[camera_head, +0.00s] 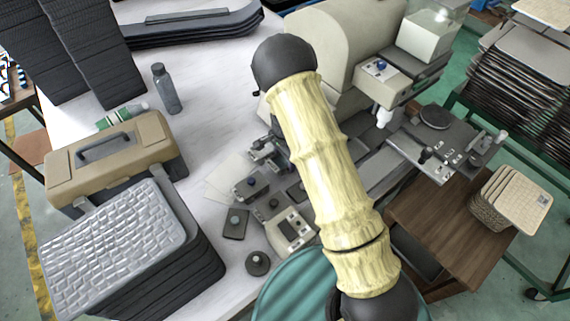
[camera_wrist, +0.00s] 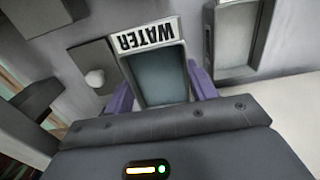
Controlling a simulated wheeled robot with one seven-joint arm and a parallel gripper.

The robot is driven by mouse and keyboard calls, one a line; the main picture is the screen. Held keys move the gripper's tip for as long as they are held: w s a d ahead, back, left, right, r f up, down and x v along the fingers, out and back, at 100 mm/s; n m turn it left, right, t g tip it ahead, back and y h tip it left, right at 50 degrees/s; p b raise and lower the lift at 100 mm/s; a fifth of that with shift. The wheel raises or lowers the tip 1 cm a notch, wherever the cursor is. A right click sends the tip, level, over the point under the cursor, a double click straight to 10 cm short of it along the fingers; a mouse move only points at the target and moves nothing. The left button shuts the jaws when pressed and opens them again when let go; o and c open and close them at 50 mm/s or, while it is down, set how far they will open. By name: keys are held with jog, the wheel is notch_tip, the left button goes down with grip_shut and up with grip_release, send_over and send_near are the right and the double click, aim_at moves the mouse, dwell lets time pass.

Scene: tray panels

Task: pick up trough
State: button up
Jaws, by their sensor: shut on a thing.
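The trough (camera_wrist: 148,37) is a small open grey container with a white label reading WATER, upside down in the wrist view. My gripper (camera_wrist: 161,90) has one purple finger on each side of the trough and is shut on it. The trough's near end is partly hidden behind the gripper body. I cannot tell whether it is lifted or still rests on the surface below. In the head view my arm covers the spot, so I cannot make out the gripper or the trough clearly there.
A large cream machine (camera_head: 335,42) stands at the back. Small devices (camera_head: 290,230) lie near my arm. A tan toolbox (camera_head: 112,150), a grey bottle (camera_head: 166,90) and a stack of grey trays (camera_head: 115,240) are on the left. A wooden table (camera_head: 440,225) is right.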

aim_at(285, 164)
notch_tip(285, 164, up, 7)
jog(key=shift+f+b, duration=0.2)
jog(key=shift+b, duration=0.1)
dwell(0.4)
